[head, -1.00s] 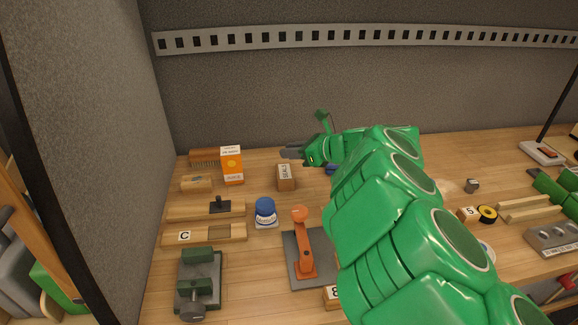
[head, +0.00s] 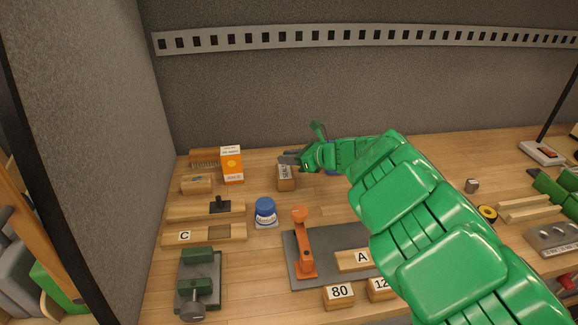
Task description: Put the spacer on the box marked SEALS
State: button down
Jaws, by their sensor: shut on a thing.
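The small brown box (head: 286,184) has a white label with sideways lettering that seems to read SEALS. It stands on the bench left of the middle. My gripper (head: 286,159) is at the box's top back edge in this view, its grey fingers pointing left. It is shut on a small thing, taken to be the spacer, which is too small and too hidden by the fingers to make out. I cannot tell whether the held thing touches the box.
An orange and white box (head: 232,166) stands left of the brown box. A blue-lidded jar (head: 265,212) is in front. An orange clamp-like tool (head: 304,245) stands on a grey plate. A small grey cylinder (head: 472,186) is at the right. My arm hides part of the bench.

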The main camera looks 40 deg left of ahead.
aim_at(289, 173)
jog(key=shift+w+a+f, duration=0.1)
jog(key=shift+a+f, duration=0.05)
jog(key=shift+f, duration=1.55)
jog(key=shift+f, duration=0.1)
jog(key=c, duration=1)
grip_release()
jog(key=v, duration=1.2)
